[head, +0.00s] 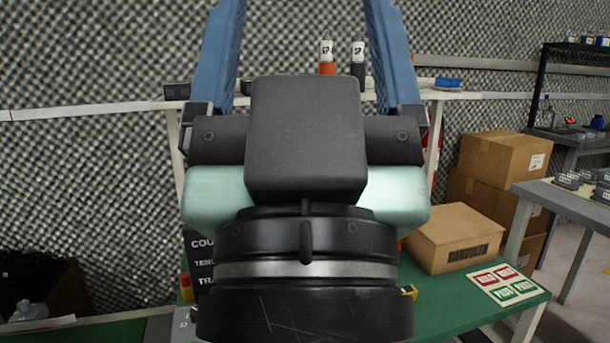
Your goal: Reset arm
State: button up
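My gripper (303,20) fills the middle of the head view, seen from behind and close up. Its two blue fingers point upward and stand wide apart, running out of the top edge, so their tips are cut off. Nothing shows held between the visible parts of the fingers. The dark wrist and gripper body hide much of the scene behind.
A green table (447,305) carries a cardboard box (462,238) and a red-and-green card (504,284). Behind stands a pale shelf with an orange bottle (327,60) and a black bottle (358,62). Stacked cartons (500,160) and grey tables (570,205) are at right.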

notch_tip(320, 180, up, 30)
jog(key=p, duration=2.7)
jog(key=shift+p, duration=0.4)
